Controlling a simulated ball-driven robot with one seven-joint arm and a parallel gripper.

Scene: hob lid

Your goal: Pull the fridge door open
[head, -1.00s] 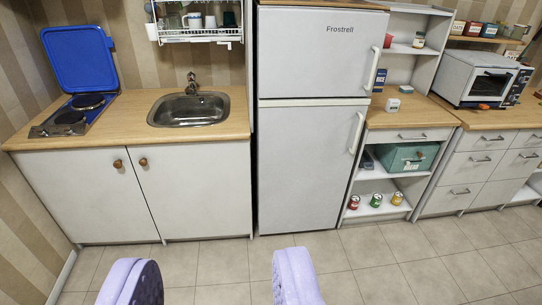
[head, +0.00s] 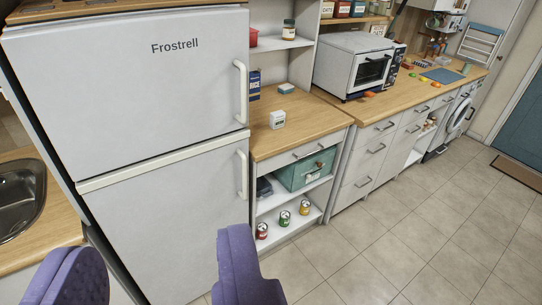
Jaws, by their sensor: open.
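The fridge (head: 165,215) is a tall white unit with "Frostrell" on its upper door (head: 125,90). Both doors are closed, with a pale strip between them. Each door has a white vertical handle on its right side: the upper handle (head: 240,92) and the lower handle (head: 241,175). My gripper (head: 155,265) shows as two purple fingers at the bottom of the view. It is open and empty, with the lower fridge door behind the gap. The right finger appears below the lower handle in the picture, apart from it.
A sink (head: 20,200) is at the left edge. Right of the fridge stands an open shelf unit with cans (head: 284,218) and a green box (head: 305,170). A toaster oven (head: 357,66) sits on the counter. Tiled floor (head: 400,225) is clear at the lower right.

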